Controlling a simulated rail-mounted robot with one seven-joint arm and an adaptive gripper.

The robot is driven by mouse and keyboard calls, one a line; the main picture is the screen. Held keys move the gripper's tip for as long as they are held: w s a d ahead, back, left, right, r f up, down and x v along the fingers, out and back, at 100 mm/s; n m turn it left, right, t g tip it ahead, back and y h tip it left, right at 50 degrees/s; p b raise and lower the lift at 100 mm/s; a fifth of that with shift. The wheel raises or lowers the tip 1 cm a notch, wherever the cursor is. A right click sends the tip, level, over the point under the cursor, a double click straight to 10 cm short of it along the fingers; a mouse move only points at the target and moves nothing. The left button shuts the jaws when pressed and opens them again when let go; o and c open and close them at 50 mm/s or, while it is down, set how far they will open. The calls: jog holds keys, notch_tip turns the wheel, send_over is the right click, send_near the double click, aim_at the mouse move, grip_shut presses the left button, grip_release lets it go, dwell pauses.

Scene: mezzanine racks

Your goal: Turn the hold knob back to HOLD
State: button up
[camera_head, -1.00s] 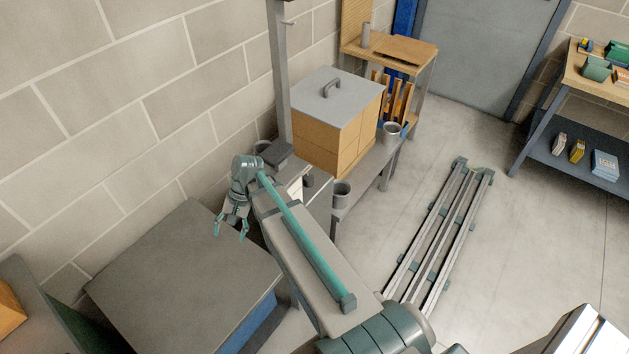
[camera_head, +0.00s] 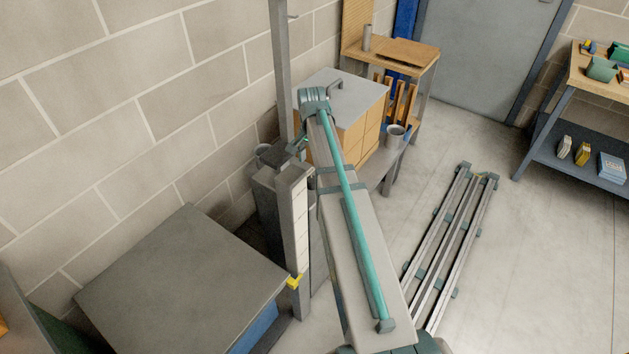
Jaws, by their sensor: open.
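I cannot make out the hold knob or any HOLD marking in this view. My gripper (camera_head: 295,147) is open, just above the top of a grey upright housing (camera_head: 268,180) by the wall. The fingers look small and partly overlap the housing and the post behind, so I cannot tell whether they touch anything. The housing carries a white scale strip (camera_head: 300,215) on its front side and a yellow piece (camera_head: 293,282) low down. My arm covers the area just right of the housing.
A grey-topped bench (camera_head: 175,285) stands at lower left. Behind my arm is a wooden box with a grey lid (camera_head: 350,95) on a shelf, with a grey cup (camera_head: 394,136) beside it. Metal rails (camera_head: 450,240) lie on the floor at right. A tall grey post (camera_head: 282,60) rises behind the gripper.

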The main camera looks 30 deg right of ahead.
aim_at(312, 179)
notch_tip(312, 179, down, 9)
jog(key=shift+f+p, duration=0.1)
jog(key=shift+p, duration=0.4)
jog(key=c, duration=1.1)
jog(key=shift+c, duration=0.2)
